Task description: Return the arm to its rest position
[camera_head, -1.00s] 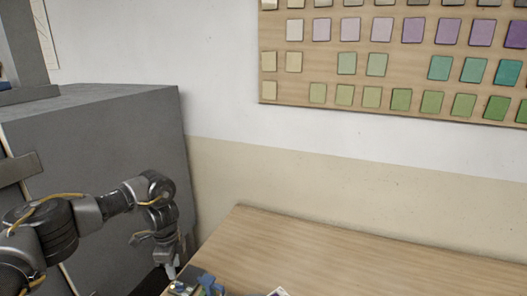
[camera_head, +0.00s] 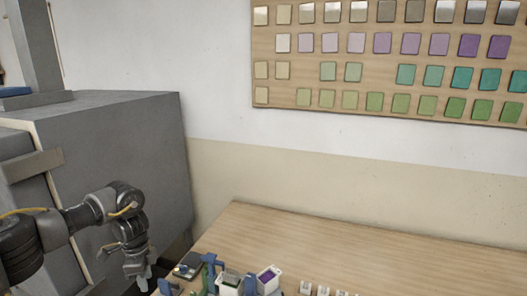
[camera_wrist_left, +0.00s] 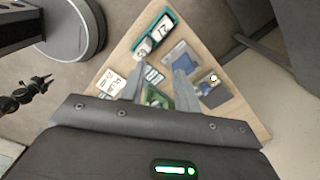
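My left gripper (camera_head: 138,278) hangs fingers-down at the lower left in the head view, in front of the grey cabinet and beside the table's left edge. In the left wrist view its two fingers (camera_wrist_left: 158,80) stand apart with a gap between them. I see nothing held in it, and table items show beyond the gap. The wooden table (camera_head: 330,250) is at the lower right in the head view, and its top also shows in the left wrist view (camera_wrist_left: 245,118). My right gripper cannot be made out.
A large grey cabinet (camera_head: 130,130) stands at the left. A tile board (camera_head: 390,73) hangs on the wall. The table's back is clear.

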